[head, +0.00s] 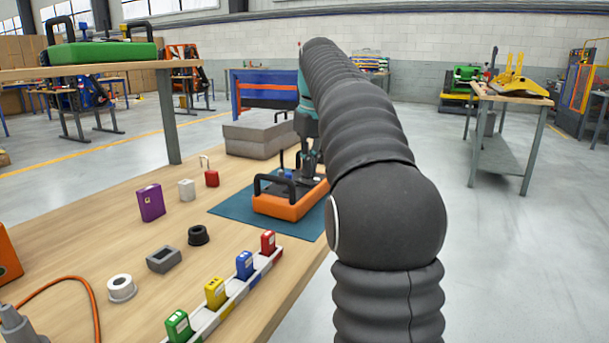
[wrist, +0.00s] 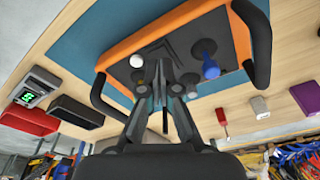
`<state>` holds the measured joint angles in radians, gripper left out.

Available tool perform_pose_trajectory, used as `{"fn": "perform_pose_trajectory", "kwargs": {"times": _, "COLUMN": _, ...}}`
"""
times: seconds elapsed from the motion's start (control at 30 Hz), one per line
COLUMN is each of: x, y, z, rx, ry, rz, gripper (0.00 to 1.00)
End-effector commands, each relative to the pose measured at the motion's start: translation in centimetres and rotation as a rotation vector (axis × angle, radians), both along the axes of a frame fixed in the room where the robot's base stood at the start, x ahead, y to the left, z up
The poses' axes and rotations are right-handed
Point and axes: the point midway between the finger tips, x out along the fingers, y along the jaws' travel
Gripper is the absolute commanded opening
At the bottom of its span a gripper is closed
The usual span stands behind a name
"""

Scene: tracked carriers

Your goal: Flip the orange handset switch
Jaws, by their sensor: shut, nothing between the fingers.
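The orange handset (head: 283,207) lies on a teal mat (head: 240,213) on the wooden bench. In the wrist view its orange rim (wrist: 120,52) surrounds a dark panel with a black handle at each side. A white round knob (wrist: 136,61) and a blue knob (wrist: 210,68) stand on the panel. My gripper (wrist: 166,78) is shut and empty, fingertips over the panel between the two knobs. It also shows in the head view (head: 308,172), above the handset. I cannot tell whether the fingers touch the panel. They hide part of it, and the switch's position is unclear.
A white rack (head: 232,303) holds green, yellow, blue and red blocks at the bench's near edge. A grey box (head: 164,259) is nearby.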

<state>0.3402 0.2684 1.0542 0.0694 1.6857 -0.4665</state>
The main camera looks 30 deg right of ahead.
Motion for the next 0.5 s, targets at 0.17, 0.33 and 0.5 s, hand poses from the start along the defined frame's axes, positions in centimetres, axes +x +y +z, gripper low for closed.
{"fn": "perform_pose_trajectory", "kwargs": {"times": 0.17, "x": 0.0, "y": 0.0, "z": 1.4, "rx": 0.0, "ry": 0.0, "rz": 0.0, "gripper": 0.0}}
{"fn": "perform_pose_trajectory", "kwargs": {"times": 0.33, "x": 0.0, "y": 0.0, "z": 2.6, "rx": 0.0, "ry": -0.001, "rz": 0.0, "gripper": 0.0}}
{"fn": "perform_pose_trajectory", "kwargs": {"times": 0.5, "x": 0.1, "y": 0.0, "z": 3.5, "rx": 0.0, "ry": -0.001, "rz": 0.0, "gripper": 0.0}}
